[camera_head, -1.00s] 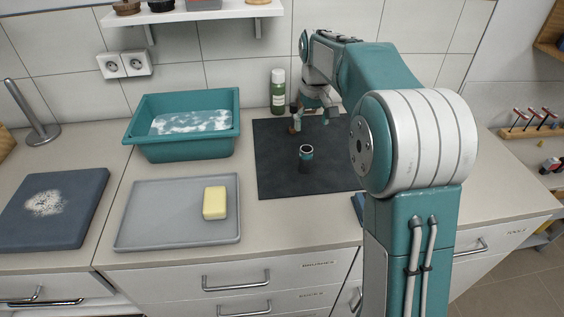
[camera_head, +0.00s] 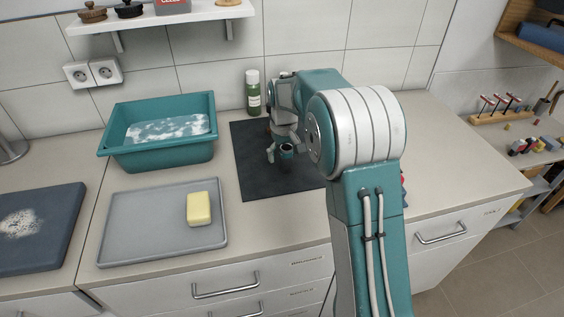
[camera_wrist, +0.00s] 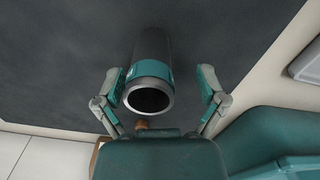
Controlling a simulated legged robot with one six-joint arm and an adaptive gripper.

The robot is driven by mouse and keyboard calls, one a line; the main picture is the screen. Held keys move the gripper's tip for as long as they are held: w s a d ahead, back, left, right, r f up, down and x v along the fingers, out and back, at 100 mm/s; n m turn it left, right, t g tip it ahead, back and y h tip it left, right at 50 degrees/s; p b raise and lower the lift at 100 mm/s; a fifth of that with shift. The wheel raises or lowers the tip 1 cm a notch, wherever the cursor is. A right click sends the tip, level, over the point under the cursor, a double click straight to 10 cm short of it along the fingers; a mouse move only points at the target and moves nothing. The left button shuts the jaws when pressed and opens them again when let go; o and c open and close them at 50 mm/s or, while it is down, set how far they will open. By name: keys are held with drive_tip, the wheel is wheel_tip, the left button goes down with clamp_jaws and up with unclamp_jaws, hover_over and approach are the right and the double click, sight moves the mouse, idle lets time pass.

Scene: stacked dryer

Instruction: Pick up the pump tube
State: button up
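The pump tube (camera_head: 286,153) is a short dark cylinder with a teal band and a metal rim around its open top. It stands upright on the dark mat (camera_head: 256,181). In the wrist view the tube (camera_wrist: 150,75) lies between the two fingers of my gripper (camera_wrist: 168,88). In the head view my gripper (camera_head: 284,151) is at the tube, and my arm hides part of the mat's right side.
A teal basin (camera_head: 160,158) with foamy water stands left of the mat. A grey tray (camera_head: 135,225) holds a yellow sponge or soap block (camera_head: 199,209). A green bottle (camera_head: 253,92) stands behind the mat. A shelf (camera_head: 150,22) hangs above. The right counter is mostly clear.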

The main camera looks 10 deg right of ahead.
drive_tip(key=shift+d+f, duration=0.25)
drive_tip(key=shift+d, duration=0.6)
drive_tip(key=shift+a, duration=0.65)
clamp_jaws()
drive_tip(key=shift+a, duration=0.15)
drive_tip(key=shift+d, duration=0.35)
drive_tip(key=shift+d+r, duration=0.1)
drive_tip(key=shift+r, duration=0.3)
wheel_tip(320, 180, up, 2)
drive_tip(key=shift+r, duration=0.2)
drive_tip(key=s+d+r, duration=0.5)
drive_tip(key=s+r, duration=0.5)
drive_tip(key=s, duration=0.2)
drive_tip(key=s+d+f, duration=0.3)
drive_tip(key=s+d, duration=0.1)
drive_tip(key=d, duration=0.6)
drive_tip(key=shift+d, duration=0.4)
drive_tip(key=shift+r, duration=0.1)
